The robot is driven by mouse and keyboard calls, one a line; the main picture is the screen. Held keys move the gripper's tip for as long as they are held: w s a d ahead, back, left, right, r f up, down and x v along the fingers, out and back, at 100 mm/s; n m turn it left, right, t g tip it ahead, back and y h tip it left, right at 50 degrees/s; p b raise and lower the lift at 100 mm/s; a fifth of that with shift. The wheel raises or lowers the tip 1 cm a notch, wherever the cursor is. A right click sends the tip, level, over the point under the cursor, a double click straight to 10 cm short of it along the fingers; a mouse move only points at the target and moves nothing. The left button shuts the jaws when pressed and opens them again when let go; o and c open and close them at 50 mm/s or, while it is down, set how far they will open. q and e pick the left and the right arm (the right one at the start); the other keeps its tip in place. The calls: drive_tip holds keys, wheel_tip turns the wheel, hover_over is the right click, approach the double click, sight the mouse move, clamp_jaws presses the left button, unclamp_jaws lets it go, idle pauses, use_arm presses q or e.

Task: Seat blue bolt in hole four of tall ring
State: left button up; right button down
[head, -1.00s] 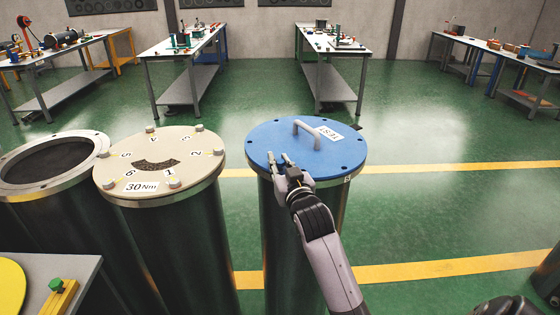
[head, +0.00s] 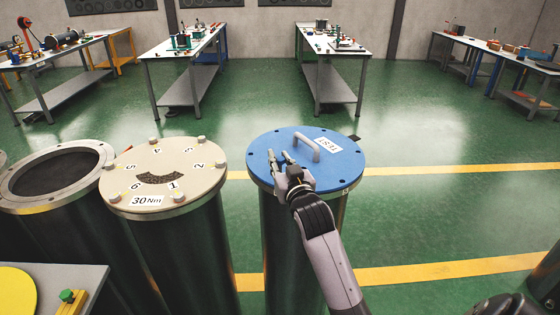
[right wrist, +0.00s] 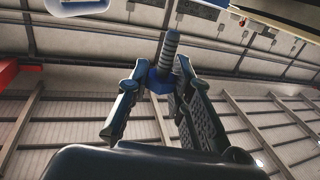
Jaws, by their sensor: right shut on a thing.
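My right gripper (head: 280,160) points upward over the left part of the blue lid in the head view. In the right wrist view it is shut on the blue bolt, whose blue head (right wrist: 157,82) sits between the fingers and whose dark threaded shank (right wrist: 169,50) sticks out past them. A beige numbered lid (head: 190,178), marked 30Nm, tops the middle cylinder; its number 4 is at the far edge, beside a pale bolt head. An open cylinder's flanged ring (head: 30,207) is at the left. I cannot tell which one is the tall ring. My left gripper is not in view.
The blue lid (head: 340,172) has a grey handle (head: 306,148) and a white label close to my gripper. A small table (head: 88,275) at the lower left holds a green-headed piece (head: 67,296). Green floor is open to the right.

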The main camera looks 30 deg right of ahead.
drive_tip(key=shift+r+p, duration=0.5)
drive_tip(key=shift+r, duration=0.25)
drive_tip(key=s+a+f+n+y+b, duration=0.4)
drive_tip(key=s+a+f+b, duration=0.6)
drive_tip(key=s+a+f, duration=0.7)
drive_tip(key=s+a+f+y, duration=0.1)
drive_tip(key=s, duration=0.5)
drive_tip(key=shift+s+a+m+t, duration=0.2)
drive_tip(key=shift+a+m+t, duration=0.1)
drive_tip(key=shift+a+m, duration=0.1)
drive_tip(key=shift+d, duration=0.1)
